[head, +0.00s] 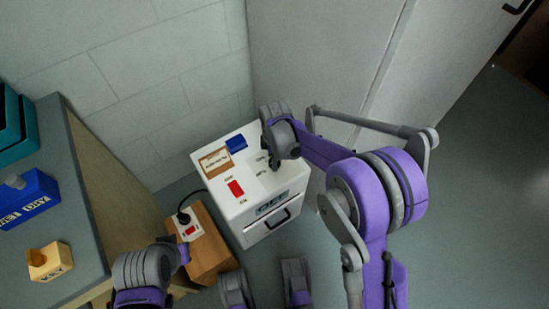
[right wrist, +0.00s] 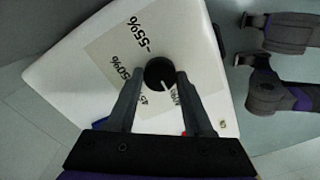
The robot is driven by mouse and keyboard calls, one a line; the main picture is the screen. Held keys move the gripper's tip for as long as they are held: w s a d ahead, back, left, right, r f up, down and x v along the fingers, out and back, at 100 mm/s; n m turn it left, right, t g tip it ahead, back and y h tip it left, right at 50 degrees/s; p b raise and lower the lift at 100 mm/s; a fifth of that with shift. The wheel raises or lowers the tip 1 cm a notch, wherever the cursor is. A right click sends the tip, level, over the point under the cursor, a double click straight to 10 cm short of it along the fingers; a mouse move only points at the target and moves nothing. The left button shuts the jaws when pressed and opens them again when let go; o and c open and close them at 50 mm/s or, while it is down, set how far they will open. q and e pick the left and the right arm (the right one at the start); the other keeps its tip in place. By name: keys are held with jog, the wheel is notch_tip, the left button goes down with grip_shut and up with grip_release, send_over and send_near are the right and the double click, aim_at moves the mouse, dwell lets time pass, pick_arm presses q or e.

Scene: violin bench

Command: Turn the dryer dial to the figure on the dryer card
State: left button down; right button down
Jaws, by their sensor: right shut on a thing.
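The white dryer (head: 248,222) stands on the floor by the wall, with a display reading OFF (head: 272,203) on its front. The dryer card (head: 216,162), brown-edged, lies on its top; its writing is too small to read. My right gripper (head: 274,163) is over the top's right side. In the right wrist view it is shut on the black dial (right wrist: 158,70), a finger on each side. The dial's white pointer slants down-right, towards a partly hidden label; 55% and 50% show to its left. My left gripper (head: 183,252) is low at left, its jaws unclear.
A red switch (head: 236,188) and a blue block (head: 237,144) are on the dryer's top. A wooden box (head: 207,262) with a socket stands left of it. A bench (head: 75,220) at far left holds blue and yellow boxes. Open floor lies at right.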

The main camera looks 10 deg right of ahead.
jog(key=shift+c, duration=1.4)
grip_release()
notch_tip(320, 180, up, 11)
jog(key=p, duration=0.2)
jog(key=shift+p, duration=0.4)
jog(key=shift+f, duration=0.15)
